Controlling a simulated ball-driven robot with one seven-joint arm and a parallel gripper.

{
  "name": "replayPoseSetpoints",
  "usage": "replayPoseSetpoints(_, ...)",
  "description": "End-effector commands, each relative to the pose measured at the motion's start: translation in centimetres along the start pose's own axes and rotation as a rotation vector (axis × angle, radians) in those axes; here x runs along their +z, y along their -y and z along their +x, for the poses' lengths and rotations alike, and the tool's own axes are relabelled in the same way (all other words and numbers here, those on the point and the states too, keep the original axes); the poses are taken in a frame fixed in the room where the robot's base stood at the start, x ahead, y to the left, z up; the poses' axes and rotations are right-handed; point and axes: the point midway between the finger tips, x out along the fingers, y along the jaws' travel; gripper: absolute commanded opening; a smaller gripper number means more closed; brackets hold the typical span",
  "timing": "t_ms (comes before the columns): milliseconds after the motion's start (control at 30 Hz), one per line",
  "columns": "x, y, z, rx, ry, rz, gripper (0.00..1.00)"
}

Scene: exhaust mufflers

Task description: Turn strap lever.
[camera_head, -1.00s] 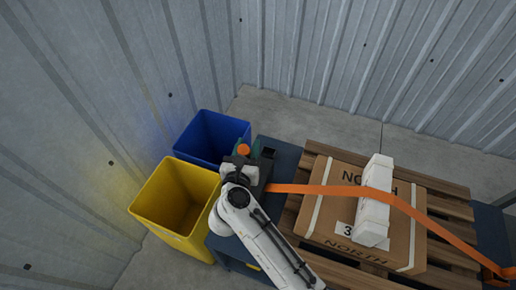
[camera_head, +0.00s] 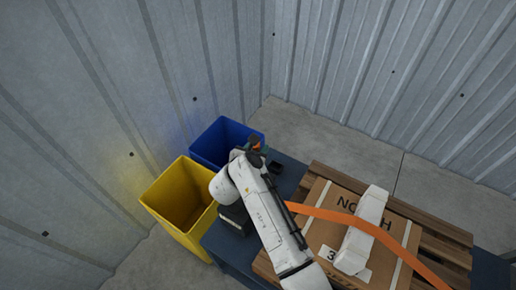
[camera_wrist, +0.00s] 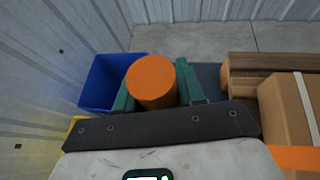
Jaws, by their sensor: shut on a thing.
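The strap lever ends in an orange cylindrical grip (camera_wrist: 152,84), seen large in the wrist view between the two green fingers of my gripper (camera_wrist: 155,88). The jaws are shut on this grip. The orange strap (camera_head: 345,217) runs over the box from the lever's side. My arm hides the rest of the lever and the strap's near end.
A blue bin (camera_head: 205,150) and a yellow bin (camera_head: 170,213) stand to the left. A cardboard box (camera_head: 325,232) with a white block (camera_head: 362,230) on it sits on a wooden pallet (camera_head: 440,240). Corrugated walls rise behind, with bare floor between.

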Motion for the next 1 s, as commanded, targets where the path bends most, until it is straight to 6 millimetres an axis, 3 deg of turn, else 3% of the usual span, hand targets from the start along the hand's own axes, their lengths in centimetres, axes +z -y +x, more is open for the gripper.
replayPoseSetpoints(167, 0.1, 0.1, 0.1, -0.001, 0.001, 0.004, 0.0)
replayPoseSetpoints(200, 0.1, 0.1, 0.1, -0.001, 0.001, 0.004, 0.42)
replayPoseSetpoints(367, 0.1, 0.1, 0.1, -0.001, 0.001, 0.003, 0.57)
replayPoseSetpoints(733, 0.0, 0.0, -0.5, -0.001, 0.001, 0.001, 0.59)
replayPoseSetpoints(1000, 0.0, 0.0, -4.7, 0.001, 0.003, 0.001, 0.59)
